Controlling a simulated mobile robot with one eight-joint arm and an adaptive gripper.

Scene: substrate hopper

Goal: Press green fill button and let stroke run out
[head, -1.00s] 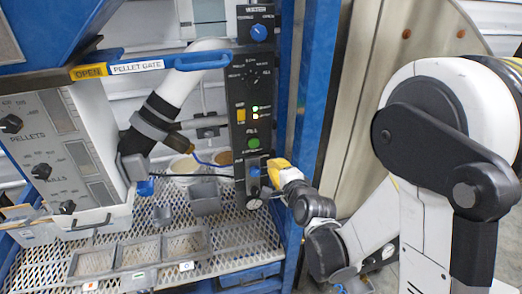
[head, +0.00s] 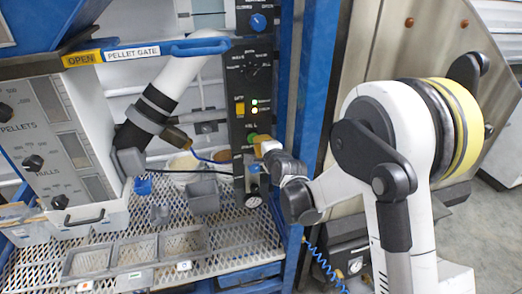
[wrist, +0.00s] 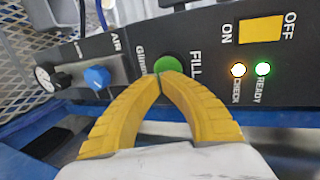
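The green fill button (wrist: 168,64) sits on the black control panel (wrist: 210,55), beside the word FILL, in the wrist view. My gripper (wrist: 165,78) has its two yellow fingers brought together at the tips, right at the button's edge and covering part of it. I cannot tell whether the tips touch or press it. In the head view the green button (head: 251,139) is partly hidden behind my gripper (head: 264,146), which reaches the panel from the right. Nothing shows held between the fingers.
A yellow OFF/ON switch (wrist: 261,29) and lit READY (wrist: 263,69) and CHECK (wrist: 238,70) lamps are near the button. A blue AIR knob (wrist: 97,77) and a gauge (wrist: 48,77) are on the other side. Grey bins (head: 203,198) stand on the mesh shelf (head: 232,240).

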